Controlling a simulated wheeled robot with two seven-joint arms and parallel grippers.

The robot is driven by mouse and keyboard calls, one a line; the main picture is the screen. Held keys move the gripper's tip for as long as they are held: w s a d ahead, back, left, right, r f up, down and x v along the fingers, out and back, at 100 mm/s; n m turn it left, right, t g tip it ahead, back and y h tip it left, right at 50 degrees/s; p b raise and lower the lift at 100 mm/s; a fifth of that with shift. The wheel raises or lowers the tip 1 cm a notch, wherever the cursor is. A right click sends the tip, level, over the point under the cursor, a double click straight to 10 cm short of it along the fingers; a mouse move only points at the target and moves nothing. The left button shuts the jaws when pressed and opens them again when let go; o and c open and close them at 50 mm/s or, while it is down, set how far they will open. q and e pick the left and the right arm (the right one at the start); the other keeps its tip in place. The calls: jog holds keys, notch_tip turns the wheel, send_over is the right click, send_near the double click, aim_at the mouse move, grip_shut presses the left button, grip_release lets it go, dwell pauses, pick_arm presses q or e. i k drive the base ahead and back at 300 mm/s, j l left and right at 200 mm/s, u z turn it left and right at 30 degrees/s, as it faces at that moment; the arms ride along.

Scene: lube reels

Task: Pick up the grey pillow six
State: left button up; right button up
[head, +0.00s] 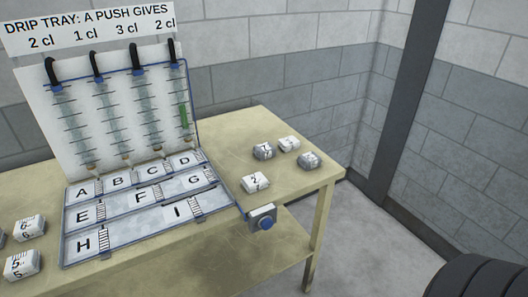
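Several small pillow-shaped pieces lie on the table. One marked 6 (29,229) lies at the left and looks whitish. Two grey pillows lie at the right end: one (263,151) with a dark mark I cannot read surely, and one (309,160) near the right edge, its mark unclear. I cannot tell whether either grey one is a six. Neither of my grippers is in view.
White pillows marked 5 (21,266) and 2 (255,182) and another white one (288,144) lie on the table (262,122). A lettered tray (120,238) fills its middle, before an upright panel (112,152). A blue-button box (262,219) sits at the front edge.

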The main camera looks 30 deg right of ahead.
aim_at(309, 161)
jog(key=z, duration=1.3)
